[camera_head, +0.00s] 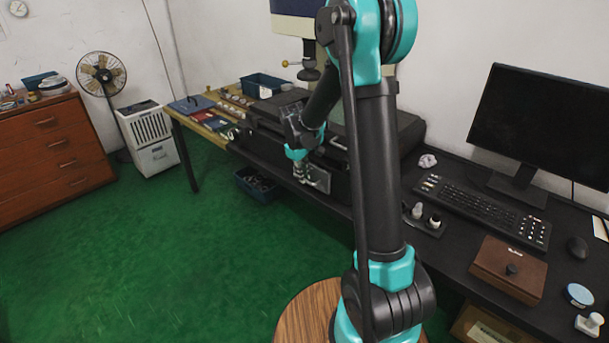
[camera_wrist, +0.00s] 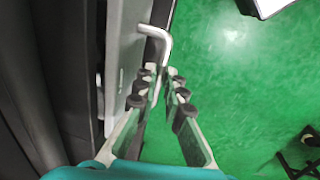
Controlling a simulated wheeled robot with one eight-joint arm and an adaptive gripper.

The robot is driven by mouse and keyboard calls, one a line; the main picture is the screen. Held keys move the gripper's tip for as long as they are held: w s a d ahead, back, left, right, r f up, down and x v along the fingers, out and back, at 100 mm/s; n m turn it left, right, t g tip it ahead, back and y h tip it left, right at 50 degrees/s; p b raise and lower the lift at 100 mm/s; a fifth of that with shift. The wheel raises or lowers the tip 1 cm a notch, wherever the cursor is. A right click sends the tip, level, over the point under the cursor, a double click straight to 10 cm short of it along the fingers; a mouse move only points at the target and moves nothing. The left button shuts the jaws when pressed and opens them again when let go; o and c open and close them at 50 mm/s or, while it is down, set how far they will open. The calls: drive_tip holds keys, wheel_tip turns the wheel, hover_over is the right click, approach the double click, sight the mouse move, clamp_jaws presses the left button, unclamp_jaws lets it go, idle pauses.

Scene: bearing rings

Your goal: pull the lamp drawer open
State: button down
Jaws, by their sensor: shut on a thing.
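The lamp drawer's grey front (camera_head: 319,180) shows low on the dark bench housing, just right of my gripper (camera_head: 300,172). In the wrist view the drawer front (camera_wrist: 127,50) stands upright at left, with a bent silver handle (camera_wrist: 156,33) sticking out from it. My gripper (camera_wrist: 162,82) is shut on the handle, its fingers close together around the lower part of the bar. The fingertips hide part of the grip. How far the drawer stands out from the housing I cannot tell.
A blue crate (camera_head: 256,186) with dark contents stands on the green floor (camera_head: 180,260) below the bench. The open floor to the left is clear. A keyboard (camera_head: 480,209), monitor (camera_head: 540,120) and brown wooden box (camera_head: 508,267) stand on the black desk at right.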

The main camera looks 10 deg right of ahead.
drive_tip(key=s+a, duration=0.7)
drive_tip(key=a, duration=0.1)
drive_tip(key=shift+s+a, duration=0.2)
drive_tip(key=shift+a, duration=0.2)
drive_tip(key=c, duration=1.6)
unclamp_jaws()
drive_tip(key=shift+r, duration=0.1)
wheel_tip(320, 180, up, 12)
drive_tip(key=s+a, duration=0.1)
drive_tip(key=shift+s+a+f, duration=0.2)
drive_tip(key=shift+a, duration=0.1)
drive_tip(key=s+d+f+m+t, duration=0.1)
drive_tip(key=s+d+f+m, duration=0.3)
drive_tip(key=s+d, duration=0.5)
drive_tip(key=s+d+f+m+t+y, duration=0.1)
drive_tip(key=s+d+f+m, duration=0.3)
drive_tip(key=s+d, duration=0.5)
wheel_tip(320, 180, down, 2)
drive_tip(key=shift+s+d+f+t+y, duration=0.15)
drive_tip(key=shift+s+d+t+y, duration=0.15)
drive_tip(key=shift+t, duration=0.1)
